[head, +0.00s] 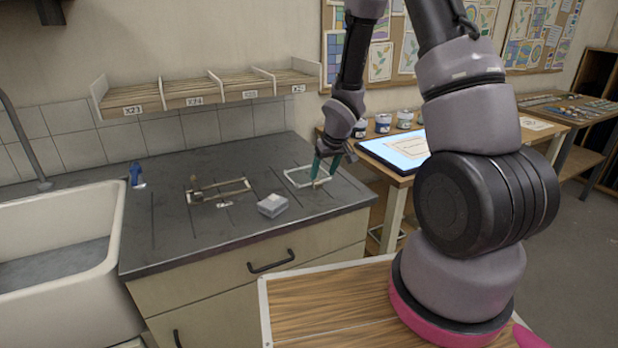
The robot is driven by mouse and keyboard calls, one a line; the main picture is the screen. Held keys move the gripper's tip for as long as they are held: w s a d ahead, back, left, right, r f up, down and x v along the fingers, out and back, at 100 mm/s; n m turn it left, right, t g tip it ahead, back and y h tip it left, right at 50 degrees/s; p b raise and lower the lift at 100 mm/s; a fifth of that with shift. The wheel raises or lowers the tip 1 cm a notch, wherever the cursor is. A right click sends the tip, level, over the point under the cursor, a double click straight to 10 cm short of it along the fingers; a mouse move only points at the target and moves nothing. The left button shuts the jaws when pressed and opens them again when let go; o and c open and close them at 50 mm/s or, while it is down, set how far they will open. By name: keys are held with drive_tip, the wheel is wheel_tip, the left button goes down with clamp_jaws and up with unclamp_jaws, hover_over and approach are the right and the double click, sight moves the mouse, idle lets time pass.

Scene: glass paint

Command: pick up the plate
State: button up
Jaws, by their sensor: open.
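A thin, pale-rimmed rectangle (291,179), which looks like the plate, lies flat on the dark counter (165,240) near its right end. Its middle looks dark or see-through. My gripper (322,175) points down at its right side with teal fingers open. The fingertips are at or just above the right edge; I cannot tell whether they touch it. Part of that edge is hidden by the fingers. A second pale-rimmed rectangle (240,184) lies further left with a brush-like stick across it.
A small whitish box (272,205) sits near the counter's front. A blue bottle (137,175) stands by the sink (60,260). A labelled shelf (205,92) hangs on the wall behind. A table with a tablet-like screen (398,151) and jars stands to the right.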

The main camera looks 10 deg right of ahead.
sight(318, 182)
drive_tip(key=x, duration=0.5)
drive_tip(key=shift+w+a+r, duration=0.2)
drive_tip(key=shift+w+a, duration=0.05)
drive_tip(key=shift+a, duration=0.05)
clamp_jaws()
drive_tip(key=shift+r, duration=0.15)
